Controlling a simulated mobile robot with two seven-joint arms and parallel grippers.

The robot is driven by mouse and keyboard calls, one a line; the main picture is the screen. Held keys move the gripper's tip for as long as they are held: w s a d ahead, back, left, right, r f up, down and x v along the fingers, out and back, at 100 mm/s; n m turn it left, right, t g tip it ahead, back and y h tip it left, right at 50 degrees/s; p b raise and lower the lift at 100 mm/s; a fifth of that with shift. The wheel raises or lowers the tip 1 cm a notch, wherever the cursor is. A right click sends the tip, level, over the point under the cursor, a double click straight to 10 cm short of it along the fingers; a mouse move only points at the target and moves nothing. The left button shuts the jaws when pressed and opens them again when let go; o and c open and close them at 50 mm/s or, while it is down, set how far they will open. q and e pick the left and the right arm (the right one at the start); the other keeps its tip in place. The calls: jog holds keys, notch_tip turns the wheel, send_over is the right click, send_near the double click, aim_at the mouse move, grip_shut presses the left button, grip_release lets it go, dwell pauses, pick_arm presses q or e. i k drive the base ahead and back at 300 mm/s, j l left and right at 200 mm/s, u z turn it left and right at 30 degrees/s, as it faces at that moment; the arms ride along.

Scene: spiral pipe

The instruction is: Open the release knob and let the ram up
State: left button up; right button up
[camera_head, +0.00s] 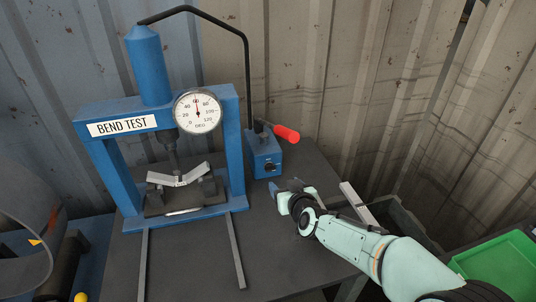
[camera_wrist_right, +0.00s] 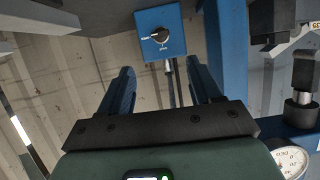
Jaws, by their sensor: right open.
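A blue press (camera_head: 118,170) labelled BEND TEST stands on a dark table. Its ram (camera_head: 174,150) reaches down to a bent light strip (camera_head: 180,176) lying across dark supports. The gauge (camera_head: 198,111) needle points roughly upward. Right of the press is a blue pump box (camera_head: 261,155) with a red-gripped lever. The black release knob (camera_head: 270,167) is on its front face, and in the right wrist view the knob (camera_wrist_right: 159,35) is ahead of the fingers. My right gripper (camera_head: 291,187) is open and empty, apart from the knob; its fingers (camera_wrist_right: 162,80) show blue. My left gripper is not in view.
The red lever grip (camera_head: 286,133) sticks out to the right above the box. A black hose (camera_head: 246,60) arches from cylinder to pump. A grey bin (camera_head: 408,220) and a green bin (camera_head: 500,266) are at the right.

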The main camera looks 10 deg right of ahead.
aim_at(269, 166)
jog(key=k, duration=1)
